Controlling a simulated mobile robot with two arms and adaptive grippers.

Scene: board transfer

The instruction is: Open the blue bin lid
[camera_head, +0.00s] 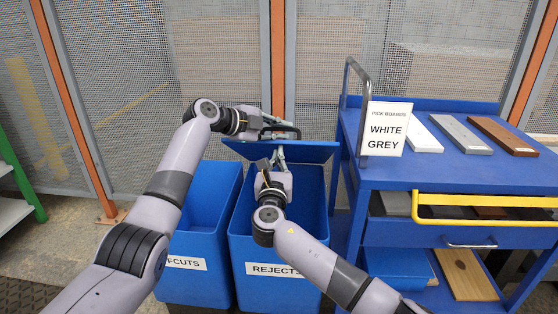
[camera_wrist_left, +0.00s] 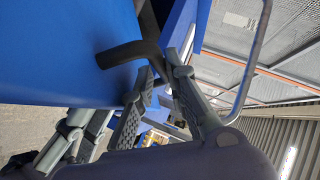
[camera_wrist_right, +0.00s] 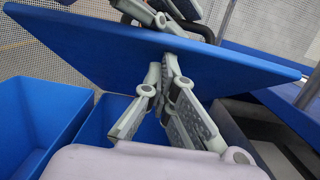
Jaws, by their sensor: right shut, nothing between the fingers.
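The blue REJECTS bin (camera_head: 277,245) stands in the middle of the head view, its opening partly exposed. Its blue lid (camera_head: 310,151) is raised above the rim; its broad panel shows in the right wrist view (camera_wrist_right: 95,45). The lid's black handle (camera_wrist_left: 125,54) bends close to the camera in the left wrist view. My left gripper (camera_head: 288,130) is at the handle, fingers closed around its bar.
A second open blue bin (camera_head: 190,262), with a partly hidden label, stands close on the left. On the right is a blue workbench (camera_head: 440,170) with boards, a sign (camera_head: 386,129), a grey tube post and a yellow-edged drawer (camera_head: 480,212). A mesh fence (camera_head: 215,60) stands behind.

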